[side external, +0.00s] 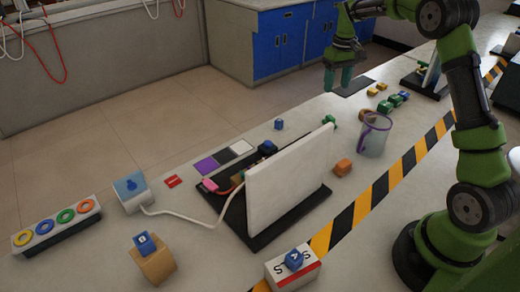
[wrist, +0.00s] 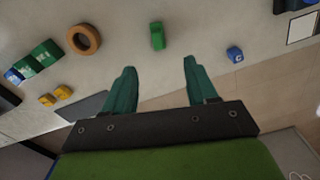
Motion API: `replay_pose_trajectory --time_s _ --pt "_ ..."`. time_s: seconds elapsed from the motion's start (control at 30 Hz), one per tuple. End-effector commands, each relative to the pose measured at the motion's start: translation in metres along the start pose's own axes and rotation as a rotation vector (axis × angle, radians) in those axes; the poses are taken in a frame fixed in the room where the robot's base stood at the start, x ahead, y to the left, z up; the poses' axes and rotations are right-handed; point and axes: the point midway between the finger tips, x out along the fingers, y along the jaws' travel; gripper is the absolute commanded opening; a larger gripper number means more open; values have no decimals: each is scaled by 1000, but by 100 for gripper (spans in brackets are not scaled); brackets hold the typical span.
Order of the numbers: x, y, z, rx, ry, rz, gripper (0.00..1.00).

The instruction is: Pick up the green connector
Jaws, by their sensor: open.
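A small green piece (side external: 329,119), which looks like the green connector, lies on the table near the back edge, left of a clear cup. In the wrist view the green piece (wrist: 157,36) lies ahead of the fingertips, roughly centred between them. My gripper (side external: 338,84) is above the table's far side, with its teal fingers pointing down. In the wrist view my gripper (wrist: 160,66) is open, with nothing between the fingers. It is apart from the green piece.
A clear purple-rimmed cup (side external: 374,135) and an orange ring (wrist: 83,39) are nearby. Green blocks (wrist: 40,58) and yellow pieces (wrist: 56,95) lie farther left in the wrist view. A blue cube (wrist: 235,54) lies right. A white panel (side external: 288,175) stands upright in front.

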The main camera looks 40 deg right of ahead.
Motion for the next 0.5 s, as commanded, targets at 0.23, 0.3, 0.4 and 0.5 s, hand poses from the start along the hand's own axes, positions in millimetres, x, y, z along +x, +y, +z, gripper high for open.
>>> replay_pose_trajectory --time_s 0.23,0.3,0.4,0.5 --pt "56 0 1 1 -4 -2 57" --pt "68 0 0 1 -3 -3 57" --pt "81 0 0 2 -1 -1 57" --pt "86 0 0 2 1 -1 57"
